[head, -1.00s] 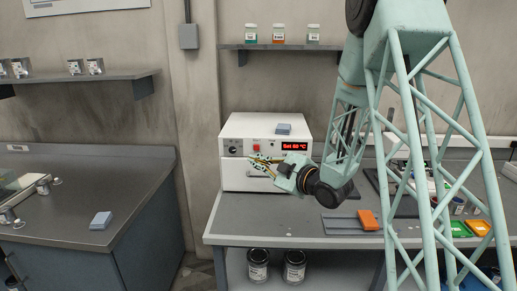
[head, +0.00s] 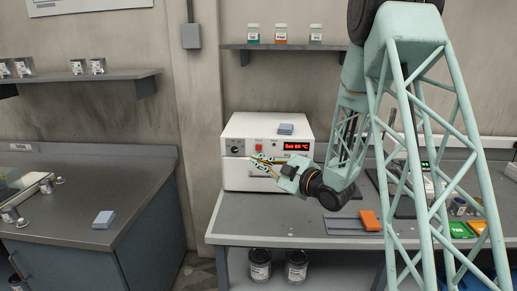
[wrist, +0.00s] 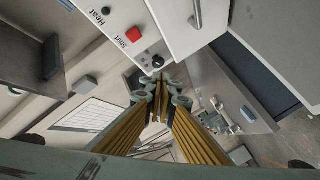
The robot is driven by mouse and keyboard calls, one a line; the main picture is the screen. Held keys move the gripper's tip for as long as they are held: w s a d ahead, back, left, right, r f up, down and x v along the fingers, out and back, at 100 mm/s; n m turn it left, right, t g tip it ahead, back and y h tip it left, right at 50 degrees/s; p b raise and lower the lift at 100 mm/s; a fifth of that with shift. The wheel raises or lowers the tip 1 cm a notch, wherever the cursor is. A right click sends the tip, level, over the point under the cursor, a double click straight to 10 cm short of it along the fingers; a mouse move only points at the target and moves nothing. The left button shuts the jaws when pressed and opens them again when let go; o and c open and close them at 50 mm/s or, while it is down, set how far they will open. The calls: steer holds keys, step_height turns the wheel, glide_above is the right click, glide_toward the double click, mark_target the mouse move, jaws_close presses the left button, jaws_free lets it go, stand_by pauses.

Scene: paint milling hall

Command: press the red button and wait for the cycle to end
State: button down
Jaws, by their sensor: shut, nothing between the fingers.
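The red button (head: 258,148) is on the front panel of a white oven-like box (head: 235,176) on the bench. In the wrist view the red button (wrist: 134,34) has the label "Start" beside it and a black round knob (wrist: 157,60) nearby. My gripper (head: 254,160) is shut and empty in front of the box, slightly below the button in the head view. Its closed fingertips (wrist: 162,86) show in the wrist view, apart from the button in the picture. A lit red display (head: 296,146) reads "Set" and a temperature; its digits are hard to read.
A blue-grey block (head: 286,129) lies on top of the box. An orange block (head: 370,220) and a flat grey plate (head: 345,225) lie on the bench to the right. A shelf (head: 290,46) with jars hangs above. The bench front is mostly clear.

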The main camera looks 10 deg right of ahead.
steer(key=shift+w+d+p, duration=0.4)
steer(key=shift+w, duration=0.9)
steer(key=shift+w+d+p, duration=0.35)
steer(key=shift+w+p, duration=0.1)
steer(key=shift+w, duration=0.85)
steer(key=shift+w+d+p, duration=0.4)
steer(key=shift+w, duration=0.9)
steer(key=shift+w+d+b, duration=0.25)
steer(key=shift+w+b, duration=0.45)
steer(key=shift+w, duration=0.15)
steer(key=shift+s, duration=0.15)
stand_by(0.3)
steer(key=shift+s+a+b, duration=0.25)
steer(key=shift+s+b, duration=0.45)
steer(key=s+b, duration=0.1)
steer(key=s, duration=0.1)
steer(key=s+a+b, duration=0.1)
steer(key=s+b, duration=0.1)
steer(key=shift+s+a, duration=0.2)
steer(key=shift+s, duration=0.2)
stand_by(0.5)
